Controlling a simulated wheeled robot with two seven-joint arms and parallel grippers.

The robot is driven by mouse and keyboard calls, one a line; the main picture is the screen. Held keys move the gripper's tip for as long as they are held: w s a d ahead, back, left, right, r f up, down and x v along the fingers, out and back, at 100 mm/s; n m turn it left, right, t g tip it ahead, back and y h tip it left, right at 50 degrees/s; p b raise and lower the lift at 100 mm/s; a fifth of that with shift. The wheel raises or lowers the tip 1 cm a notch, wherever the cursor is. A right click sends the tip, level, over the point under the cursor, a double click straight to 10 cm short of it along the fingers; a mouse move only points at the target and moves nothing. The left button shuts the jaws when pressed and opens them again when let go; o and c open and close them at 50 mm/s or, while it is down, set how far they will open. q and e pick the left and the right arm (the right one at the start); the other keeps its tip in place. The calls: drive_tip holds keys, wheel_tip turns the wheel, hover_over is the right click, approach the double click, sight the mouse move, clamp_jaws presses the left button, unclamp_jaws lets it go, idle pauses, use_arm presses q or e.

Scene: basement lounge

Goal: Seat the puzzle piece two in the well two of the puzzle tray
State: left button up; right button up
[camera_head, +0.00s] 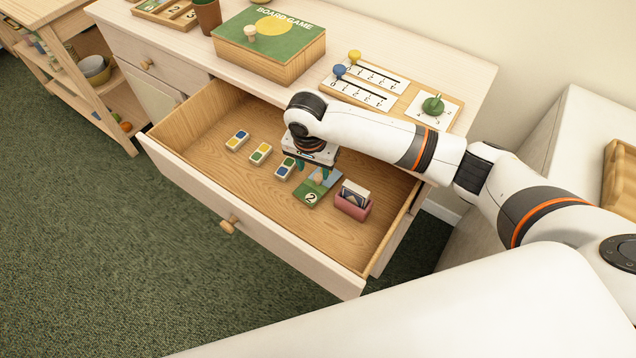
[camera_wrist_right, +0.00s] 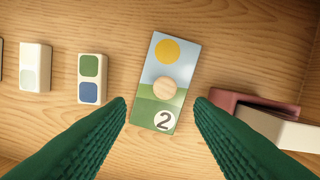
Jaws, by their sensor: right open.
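Puzzle piece two (camera_head: 312,198) lies flat in the open drawer. In the right wrist view the piece (camera_wrist_right: 165,88) is a tilted card-shaped block with a yellow sun, a green field, a "2" and a round wooden knob. My right gripper (camera_head: 313,171) is open over it. In the wrist view the green fingertips (camera_wrist_right: 161,101) stand either side of the piece's lower half, with the knob between and just beyond them; nothing is held. A wooden tray with compartments (camera_head: 188,22), perhaps the puzzle tray, is cut off at the top edge; its wells are unclear. My left gripper is out of view.
The drawer (camera_head: 215,205) also holds several domino-like tiles (camera_head: 260,153) and a pink card holder (camera_head: 352,204) close right of the piece. On the cabinet top stand a plant pot (camera_head: 207,17), a board game box (camera_head: 268,45) and a number board with pegs (camera_head: 390,88).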

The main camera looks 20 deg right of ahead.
sight(318, 177)
drive_tip(key=shift+f, duration=0.3)
drive_tip(key=f, duration=0.1)
drive_tip(key=d+f, duration=0.1)
drive_tip(key=f, duration=0.2)
drive_tip(key=shift+w+d+f+b, duration=0.2)
drive_tip(key=shift+w+f+b, duration=0.1)
drive_tip(key=shift+w+f, duration=0.05)
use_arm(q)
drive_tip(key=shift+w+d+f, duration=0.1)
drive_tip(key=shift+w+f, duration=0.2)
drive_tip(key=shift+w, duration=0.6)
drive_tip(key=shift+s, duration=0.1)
use_arm(e)
drive_tip(key=shift+c, duration=0.6)
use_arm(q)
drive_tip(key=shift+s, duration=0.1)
use_arm(e)
clamp_jaws()
